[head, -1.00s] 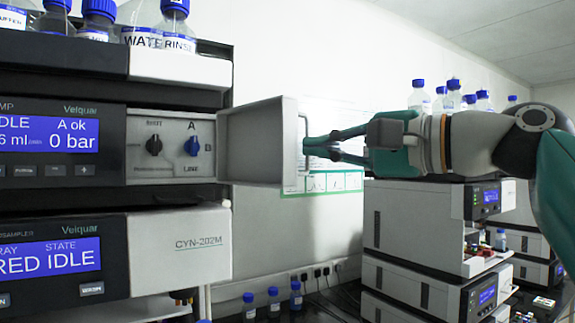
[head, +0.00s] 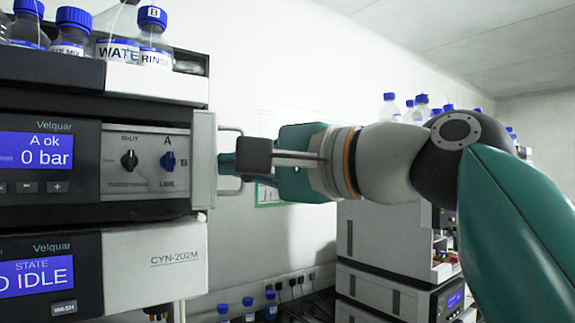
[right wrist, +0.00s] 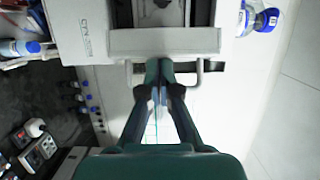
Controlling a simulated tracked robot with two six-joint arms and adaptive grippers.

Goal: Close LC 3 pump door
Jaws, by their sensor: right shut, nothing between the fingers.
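The pump door (head: 204,160) stands open at the right end of the pump module (head: 145,162) and shows almost edge-on in the head view. The panel with the black knob and the blue knob beside it is uncovered. A bar handle (head: 232,129) sticks out from the door's outer side. My right gripper (head: 226,163) is shut and empty, its tips at the door's outer face within the handle's span. In the right wrist view the fingertips (right wrist: 158,66) are by the door (right wrist: 165,42), between the handle's ends; whether they touch it, I cannot tell. My left gripper is not in view.
Blue-capped bottles (head: 73,30) stand on top of the stack. The CYN-202M module (head: 155,262) lies below the pump. A second stack (head: 380,245) stands behind my right arm. Small bottles (head: 248,308) stand low by the wall.

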